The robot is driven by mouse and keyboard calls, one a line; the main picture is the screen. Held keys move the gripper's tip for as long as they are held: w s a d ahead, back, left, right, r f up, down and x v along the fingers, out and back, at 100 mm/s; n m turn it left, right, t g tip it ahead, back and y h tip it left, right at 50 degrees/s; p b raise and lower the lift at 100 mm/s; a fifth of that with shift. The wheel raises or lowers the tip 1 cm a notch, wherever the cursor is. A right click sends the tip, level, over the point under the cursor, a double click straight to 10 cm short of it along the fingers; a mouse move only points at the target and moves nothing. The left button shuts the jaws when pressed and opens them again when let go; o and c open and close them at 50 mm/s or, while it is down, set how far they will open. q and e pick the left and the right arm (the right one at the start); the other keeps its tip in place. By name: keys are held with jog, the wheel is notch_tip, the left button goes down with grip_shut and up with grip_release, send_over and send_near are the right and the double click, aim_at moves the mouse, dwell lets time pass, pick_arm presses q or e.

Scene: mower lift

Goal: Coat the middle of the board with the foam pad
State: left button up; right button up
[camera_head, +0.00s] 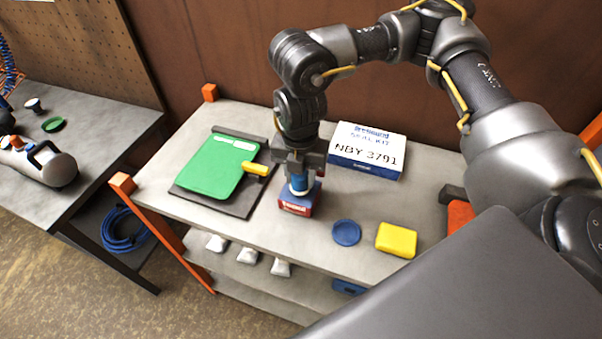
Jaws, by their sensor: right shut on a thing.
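The green board (216,168) lies on a dark flat base (239,203) at the left of the workbench. A small yellow piece (256,169) sits at its right edge. A yellow block that looks like the foam pad (396,240) lies flat at the front right of the bench. My right gripper (299,174) points down, right of the board, shut on a blue and white cylindrical thing (299,185). That thing is at a small red and blue box (296,204); I cannot tell whether it touches it. My left gripper is not in view.
A blue disc (346,232) lies left of the yellow block. A white and blue carton (367,150) stands at the back. Orange posts (122,184) mark bench corners. Another table (95,112) at left holds a grey tank (50,168) and a green disc (53,124).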

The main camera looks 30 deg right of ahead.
notch_tip(320, 180, up, 7)
jog(key=p, duration=0.6)
dwell(0.6)
dwell(0.3)
